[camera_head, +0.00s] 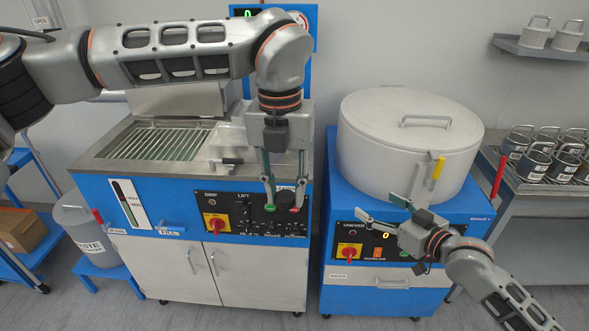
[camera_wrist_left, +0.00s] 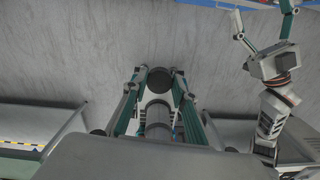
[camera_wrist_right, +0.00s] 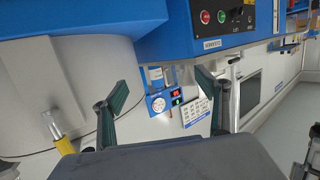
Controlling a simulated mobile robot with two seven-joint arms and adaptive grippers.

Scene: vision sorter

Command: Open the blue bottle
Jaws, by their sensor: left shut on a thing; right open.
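I cannot make out a blue bottle in any view. My left gripper (camera_head: 282,208) points down in front of the left blue machine. It is shut on a dark round thing (camera_wrist_left: 158,80), which shows between the fingertips in the left wrist view; in the head view a dark round shape (camera_head: 286,196) shows there, against the black control panel. I cannot tell what the thing is. My right gripper (camera_head: 378,209) is open and empty in front of the right blue machine, below the big white drum. Its spread fingers also show in the right wrist view (camera_wrist_right: 160,86).
The left machine (camera_head: 150,200) has a metal rack on top and panel switches. The right machine (camera_head: 338,262) carries a lidded white drum (camera_head: 370,145). Labelled dark cans (camera_head: 562,165) stand on the right bench. A waste bin (camera_head: 85,235) stands left. Floor in front is clear.

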